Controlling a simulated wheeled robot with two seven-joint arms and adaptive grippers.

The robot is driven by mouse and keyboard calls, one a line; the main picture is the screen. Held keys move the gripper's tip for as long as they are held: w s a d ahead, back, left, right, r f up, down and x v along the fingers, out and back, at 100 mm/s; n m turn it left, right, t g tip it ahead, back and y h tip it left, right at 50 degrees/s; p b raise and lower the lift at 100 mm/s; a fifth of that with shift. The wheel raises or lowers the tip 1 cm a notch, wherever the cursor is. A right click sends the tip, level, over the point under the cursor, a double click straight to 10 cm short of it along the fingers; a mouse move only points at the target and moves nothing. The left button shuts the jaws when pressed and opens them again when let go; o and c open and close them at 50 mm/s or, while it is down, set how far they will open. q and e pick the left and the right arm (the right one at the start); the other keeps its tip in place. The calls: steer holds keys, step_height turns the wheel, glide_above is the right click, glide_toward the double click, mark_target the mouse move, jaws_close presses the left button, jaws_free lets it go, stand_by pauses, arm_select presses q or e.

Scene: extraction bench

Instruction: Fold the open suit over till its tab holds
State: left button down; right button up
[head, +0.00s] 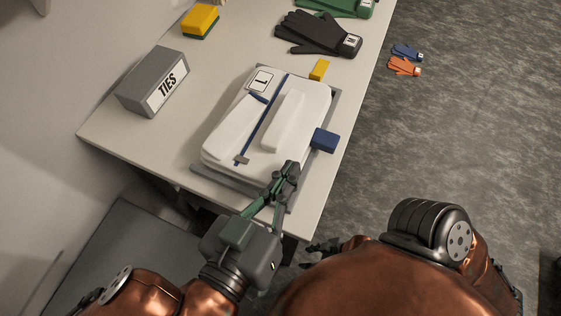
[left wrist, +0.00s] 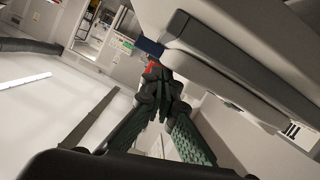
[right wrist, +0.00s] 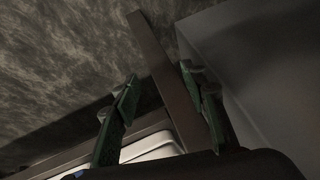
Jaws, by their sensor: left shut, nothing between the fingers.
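The white suit (head: 228,125) lies on a grey board (head: 198,174) on the bench. It shows an L label (head: 261,81), a dark blue strip along its length and a raised white panel (head: 285,118). A blue block (head: 325,140) sits at its right edge and a yellow block (head: 319,69) at its far edge. My left gripper (head: 289,170) is shut and empty at the suit's near right edge; contact is unclear. My right gripper (right wrist: 160,80) is open, low beside the bench.
A grey TIES box (head: 150,80) and a yellow-green sponge (head: 200,20) stand on the left of the bench. Black gloves (head: 310,33) and green gloves (head: 345,7) lie at the far end. Blue and orange gloves (head: 405,66) lie on the floor at right.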

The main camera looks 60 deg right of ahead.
arm_select(q)
steer(key=shift+s+f, duration=0.1)
steer(key=shift+f, duration=0.35)
arm_select(e)
steer(key=shift+f+t, duration=0.3)
steer(key=shift+f, duration=0.05)
arm_select(q)
steer(key=shift+a+f, duration=0.1)
steer(key=shift+a, duration=0.15)
steer(key=b+v, duration=0.2)
steer(key=v, duration=0.7)
steer(key=shift+s+a+r, duration=0.25)
steer(key=shift+a+r, duration=0.05)
steer(key=shift+r, duration=0.1)
arm_select(e)
step_height(320, 180, down, 3)
steer(key=shift+w+r+n+t, duration=0.15)
steer(key=shift+n+t, duration=0.15)
steer(key=shift+t, duration=0.1)
